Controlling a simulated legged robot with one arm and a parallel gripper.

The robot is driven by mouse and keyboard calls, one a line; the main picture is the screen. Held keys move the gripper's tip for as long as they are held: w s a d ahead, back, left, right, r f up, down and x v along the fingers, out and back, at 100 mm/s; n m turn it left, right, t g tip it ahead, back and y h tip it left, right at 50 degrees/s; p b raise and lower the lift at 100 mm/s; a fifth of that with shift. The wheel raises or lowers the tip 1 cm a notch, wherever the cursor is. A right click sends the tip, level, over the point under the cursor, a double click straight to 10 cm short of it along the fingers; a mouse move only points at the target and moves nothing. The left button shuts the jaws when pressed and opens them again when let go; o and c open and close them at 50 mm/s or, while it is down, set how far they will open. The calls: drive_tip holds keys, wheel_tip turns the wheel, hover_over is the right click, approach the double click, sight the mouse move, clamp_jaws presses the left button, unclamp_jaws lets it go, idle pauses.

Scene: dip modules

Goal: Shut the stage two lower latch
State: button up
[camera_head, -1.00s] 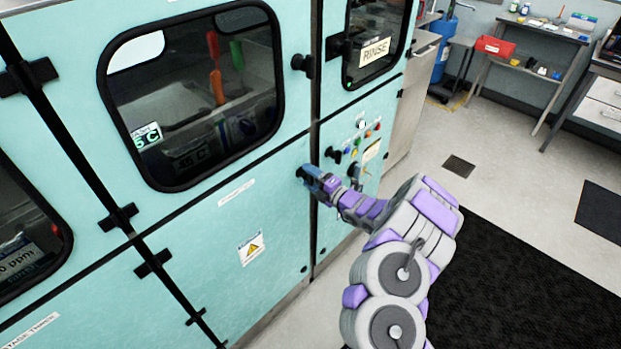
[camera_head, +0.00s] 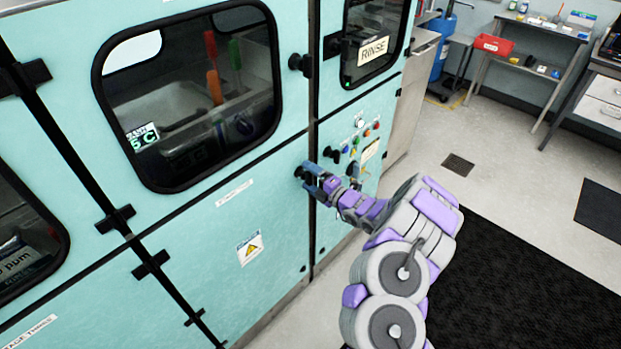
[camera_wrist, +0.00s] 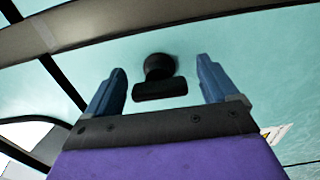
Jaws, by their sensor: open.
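The lower latch is a black knob with a flat black handle; it shows in the wrist view (camera_wrist: 160,78) on the teal lower door panel (camera_head: 215,265). In the head view it is mostly hidden by my gripper (camera_head: 308,178), at the right edge of that panel. My gripper also shows in the wrist view (camera_wrist: 160,88), with its two blue fingers apart on either side of the latch. The fingers are open and I see gaps between them and the handle. The handle lies roughly crosswise between the fingers.
An upper black latch (camera_head: 300,63) sits above, beside the windowed upper door (camera_head: 190,100). A control panel with coloured buttons and knobs (camera_head: 358,140) is just right of my gripper. Black hinges (camera_head: 117,218) line the door's left side. Open floor (camera_head: 480,130) lies to the right.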

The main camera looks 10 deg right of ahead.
drive_tip(key=p+v, duration=0.4)
drive_tip(key=v, duration=1.3)
drive_tip(key=shift+s+d, duration=0.15)
